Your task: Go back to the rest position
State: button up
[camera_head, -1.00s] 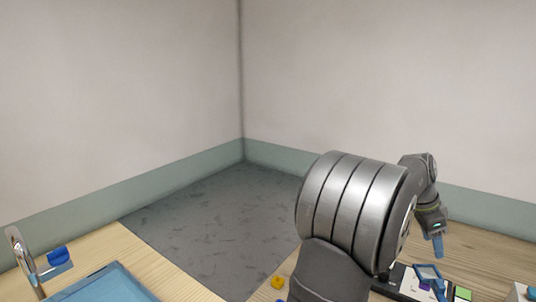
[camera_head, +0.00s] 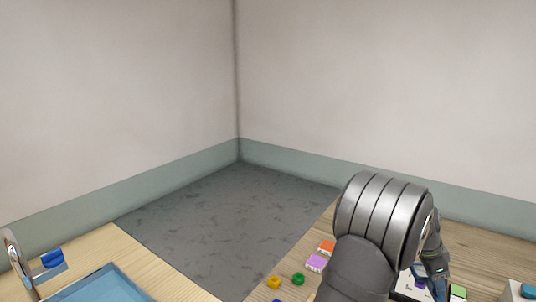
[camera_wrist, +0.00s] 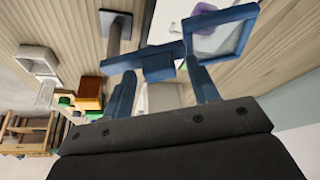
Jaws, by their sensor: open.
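My gripper (camera_wrist: 163,80) shows in the wrist view as a dark body with two blue fingers set well apart. It is open, and I see nothing held between the fingers. A blue frame-like piece (camera_wrist: 222,32) with a crossbar lies just beyond the fingertips; I cannot tell whether they touch it. In the head view my arm covers part of the right-hand table, and the fingers are hard to make out at the lower right. No glass rod can be made out in either view.
Orange (camera_head: 327,247), purple (camera_head: 315,263), yellow (camera_head: 274,282) and green (camera_head: 298,279) pieces lie on the right-hand wooden table. A blue tray (camera_head: 105,285) and a metal arch (camera_head: 17,255) stand at left. Grey floor (camera_head: 225,220) separates the tables. A grey post (camera_wrist: 118,30) stands near the gripper.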

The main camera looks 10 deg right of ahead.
jog(key=shift+a+n, duration=0.2)
jog(key=shift+n, duration=0.2)
jog(key=shift+a+n+t, duration=0.25)
jog(key=shift+n+t, duration=0.05)
jog(key=shift+n, duration=0.1)
jog(key=a+n+t, duration=0.1)
jog(key=n, duration=0.1)
jog(key=a+n, duration=0.1)
jog(key=n, duration=0.1)
jog(key=shift+s+a+t, duration=0.15)
jog(key=shift+t, duration=0.25)
jog(key=shift+s+a+r+n+t+y, duration=0.2)
jog(key=shift+s+a+n+t, duration=0.25)
jog(key=shift+n, duration=0.65)
jog(key=shift+s+a+r+n+t+y, duration=0.25)
jog(key=shift+a+n, duration=0.3)
jog(key=shift+n, duration=0.55)
jog(key=shift+s+a+r+n+t+y, duration=0.15)
jog(key=shift+s+a+n+t, duration=0.25)
jog(key=shift+n, duration=0.7)
jog(key=shift+a, duration=0.1)
